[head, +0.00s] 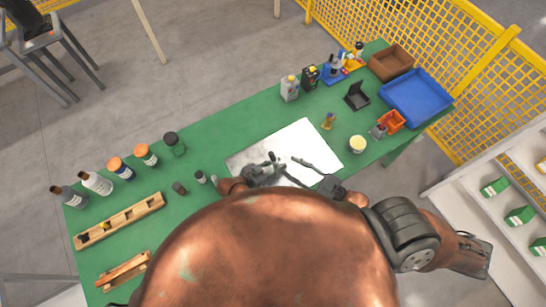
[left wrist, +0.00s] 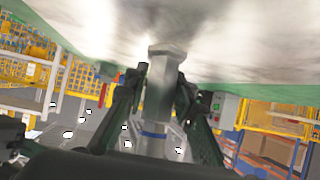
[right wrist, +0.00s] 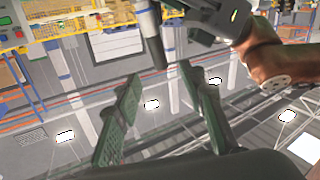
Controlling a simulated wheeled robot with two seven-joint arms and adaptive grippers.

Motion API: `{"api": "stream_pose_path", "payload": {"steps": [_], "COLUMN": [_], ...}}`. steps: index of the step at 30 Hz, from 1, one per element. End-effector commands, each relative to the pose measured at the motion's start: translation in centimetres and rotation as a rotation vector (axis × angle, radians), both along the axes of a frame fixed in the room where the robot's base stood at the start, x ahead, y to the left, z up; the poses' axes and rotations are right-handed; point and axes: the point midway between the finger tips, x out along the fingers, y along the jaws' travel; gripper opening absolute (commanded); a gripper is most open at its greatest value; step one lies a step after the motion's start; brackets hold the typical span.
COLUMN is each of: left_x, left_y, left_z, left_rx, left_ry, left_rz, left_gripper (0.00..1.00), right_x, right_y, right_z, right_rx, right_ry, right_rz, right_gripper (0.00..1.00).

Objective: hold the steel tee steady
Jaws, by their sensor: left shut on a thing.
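The steel tee (left wrist: 163,62) is a grey metal fitting, seen upright between the fingers in the left wrist view. My left gripper (left wrist: 158,82) is shut on it, one dark finger on each side. In the head view my left gripper (head: 270,165) is over the white sheet on the green bench, and the tee is too small there to make out clearly. My right gripper (head: 297,162) is just right of it. In the right wrist view its fingers (right wrist: 160,75) stand apart with nothing gripped between them. Part of my other arm shows at the top there.
A white sheet (head: 312,137) lies on the green bench (head: 235,122). Bottles (head: 97,183) and a wooden rack (head: 120,221) stand at left. A blue tray (head: 418,96), a brown box (head: 391,61) and an orange bin (head: 391,121) are at right.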

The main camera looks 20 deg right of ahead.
Motion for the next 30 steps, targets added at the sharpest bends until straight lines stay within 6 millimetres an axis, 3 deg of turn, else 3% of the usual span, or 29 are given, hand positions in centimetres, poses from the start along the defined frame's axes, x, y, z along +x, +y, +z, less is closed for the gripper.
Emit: {"api": "stream_pose_path", "payload": {"steps": [6,13,21,30], "left_x": [0.1,0.1,0.1,0.1], "left_y": [-0.1,-0.1,-0.1,-0.1], "left_z": [0.1,0.1,0.1,0.1], "left_rx": [-0.002,-0.002,-0.002,-0.002], "left_ry": [-0.002,-0.002,-0.002,-0.002], "left_rz": [0.000,0.000,0.000,0.000], "left_gripper": [0.10,0.10,0.10,0.10], "right_x": [3.0,4.4,7.5,8.1], "right_y": [2.0,2.9,4.9,5.3], "right_z": [0.1,0.1,0.0,0.0], "right_rx": [0.000,-0.001,-0.002,-0.003], "right_ry": [-0.006,-0.005,-0.005,-0.003], "right_rz": [0.001,0.002,0.001,0.001], "right_gripper": [0.37,0.37,0.37,0.37]}}
